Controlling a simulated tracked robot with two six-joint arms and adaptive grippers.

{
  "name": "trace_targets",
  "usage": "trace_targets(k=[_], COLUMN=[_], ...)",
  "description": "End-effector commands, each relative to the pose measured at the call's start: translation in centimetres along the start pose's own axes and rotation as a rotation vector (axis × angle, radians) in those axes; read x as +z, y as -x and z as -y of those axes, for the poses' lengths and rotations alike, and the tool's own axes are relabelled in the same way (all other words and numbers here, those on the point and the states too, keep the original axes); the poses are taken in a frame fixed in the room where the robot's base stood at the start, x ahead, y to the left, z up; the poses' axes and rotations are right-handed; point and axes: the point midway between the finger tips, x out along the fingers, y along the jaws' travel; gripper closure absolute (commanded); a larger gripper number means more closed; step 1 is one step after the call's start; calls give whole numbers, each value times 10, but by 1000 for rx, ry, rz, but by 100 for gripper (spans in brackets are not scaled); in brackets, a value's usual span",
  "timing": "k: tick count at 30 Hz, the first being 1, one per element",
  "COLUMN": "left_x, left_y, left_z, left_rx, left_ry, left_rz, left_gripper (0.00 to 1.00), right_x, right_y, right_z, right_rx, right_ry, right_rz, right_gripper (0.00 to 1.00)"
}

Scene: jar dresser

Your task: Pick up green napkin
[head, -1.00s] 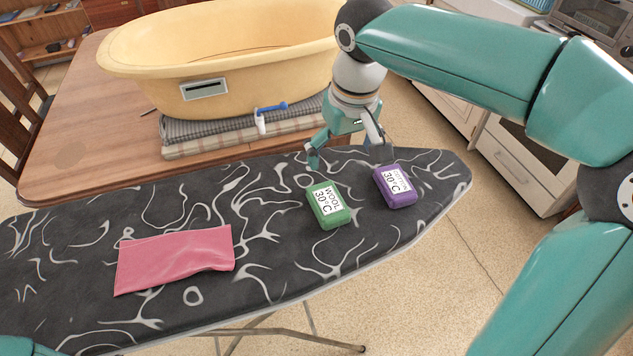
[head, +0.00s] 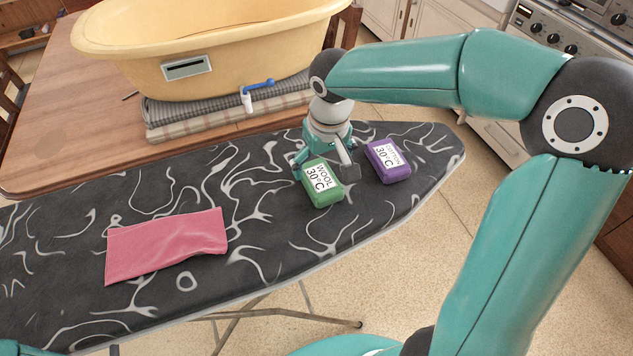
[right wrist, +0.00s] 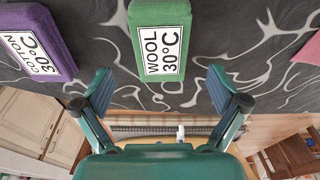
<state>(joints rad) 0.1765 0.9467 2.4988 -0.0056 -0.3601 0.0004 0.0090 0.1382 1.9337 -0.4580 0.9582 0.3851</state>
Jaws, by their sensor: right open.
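A green block (head: 322,190) with a white "WOOL 30°C" label lies on the dark patterned ironing board; I see no flat green cloth. It also shows in the right wrist view (right wrist: 162,45), at the top centre. My right gripper (head: 326,173) is open, at the far edge of the green block. In the right wrist view my right gripper (right wrist: 160,88) has its fingers apart and empty, with the block ahead of the gap. In the head view the near finger partly overlaps the block; contact is unclear. My left gripper is out of view.
A purple "COTTON 30°C" block (head: 388,162) lies close to the right of the green block. A pink cloth (head: 165,245) lies at the left of the ironing board (head: 255,262). A yellow tub (head: 200,45) stands on folded cloths on the wooden table (head: 70,130) behind.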

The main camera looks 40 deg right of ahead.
Motion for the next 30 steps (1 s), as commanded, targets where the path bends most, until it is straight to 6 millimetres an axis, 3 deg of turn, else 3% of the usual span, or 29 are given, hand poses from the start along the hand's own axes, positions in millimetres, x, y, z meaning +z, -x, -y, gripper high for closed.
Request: trace_targets(k=[9,18,28,30], left_x=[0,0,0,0], left_y=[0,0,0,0], left_z=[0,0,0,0], left_rx=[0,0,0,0], left_ry=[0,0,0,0], left_rz=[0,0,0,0], left_gripper=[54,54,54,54], right_x=[4,3,3,3], right_y=[-42,-46,-46,-46], right_z=[1,2,2,2], right_rx=[1,0,0,0], right_ry=[2,1,2,2], right_rz=[4,1,1,1], right_gripper=[3,3,58,62])
